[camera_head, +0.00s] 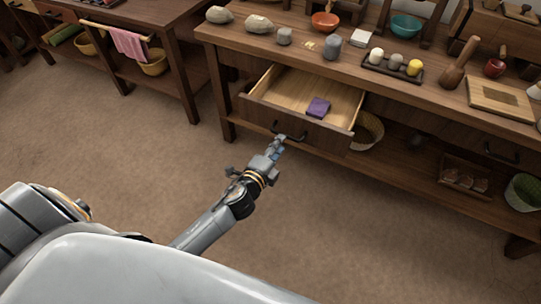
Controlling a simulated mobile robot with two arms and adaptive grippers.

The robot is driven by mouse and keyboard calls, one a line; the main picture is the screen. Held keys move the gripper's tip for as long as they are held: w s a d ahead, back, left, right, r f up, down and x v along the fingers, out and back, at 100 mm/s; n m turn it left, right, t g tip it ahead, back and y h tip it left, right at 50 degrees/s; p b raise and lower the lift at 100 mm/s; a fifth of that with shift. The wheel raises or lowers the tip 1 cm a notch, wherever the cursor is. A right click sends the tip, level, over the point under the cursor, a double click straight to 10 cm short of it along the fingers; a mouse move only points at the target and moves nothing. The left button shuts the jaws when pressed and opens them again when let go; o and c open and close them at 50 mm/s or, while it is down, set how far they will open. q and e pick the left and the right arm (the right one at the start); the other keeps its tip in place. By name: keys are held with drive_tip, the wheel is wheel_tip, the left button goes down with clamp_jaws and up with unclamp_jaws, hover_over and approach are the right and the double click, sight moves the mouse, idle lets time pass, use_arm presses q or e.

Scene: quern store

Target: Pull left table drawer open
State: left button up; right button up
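The left table drawer (262,114) is pulled well out from under the top of the wooden table (258,46). Its pale inside shows, with a purple box (318,107) lying in it. A dark bar handle (302,138) is on the drawer front. My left gripper (279,143) is right at this handle, in front of the drawer, and its tips overlap the handle in the picture. The fingers are too small and edge-on to show whether they are closed around it. My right gripper is not in view.
A second handle (500,153) marks another drawer at right, shut. A basket (368,131) sits on the lower shelf. Another table with a pink towel (130,42) stands at left. The brown floor in front is clear.

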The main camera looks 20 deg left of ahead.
use_arm(q)
drive_tip(key=v, duration=0.5)
drive_tip(key=shift+s+r, duration=0.15)
drive_tip(key=shift+s, duration=0.1)
drive_tip(key=s+a+f+n+g+y, duration=0.1)
drive_tip(key=s+f+n+g, duration=0.5)
drive_tip(key=f, duration=0.6)
drive_tip(key=s+a+f+n+g+y, duration=0.1)
drive_tip(key=s+a+f+n+g, duration=0.15)
drive_tip(key=s+f+n, duration=0.7)
drive_tip(key=s+d+f+g+h, duration=0.25)
drive_tip(key=s+f+g, duration=0.25)
drive_tip(key=s+f, duration=0.35)
drive_tip(key=s+a+r+g+y+p, duration=0.1)
drive_tip(key=s+a+p, duration=0.1)
drive_tip(key=s+p, duration=1.3)
drive_tip(key=shift+s+p, duration=0.3)
drive_tip(key=shift+s, duration=0.1)
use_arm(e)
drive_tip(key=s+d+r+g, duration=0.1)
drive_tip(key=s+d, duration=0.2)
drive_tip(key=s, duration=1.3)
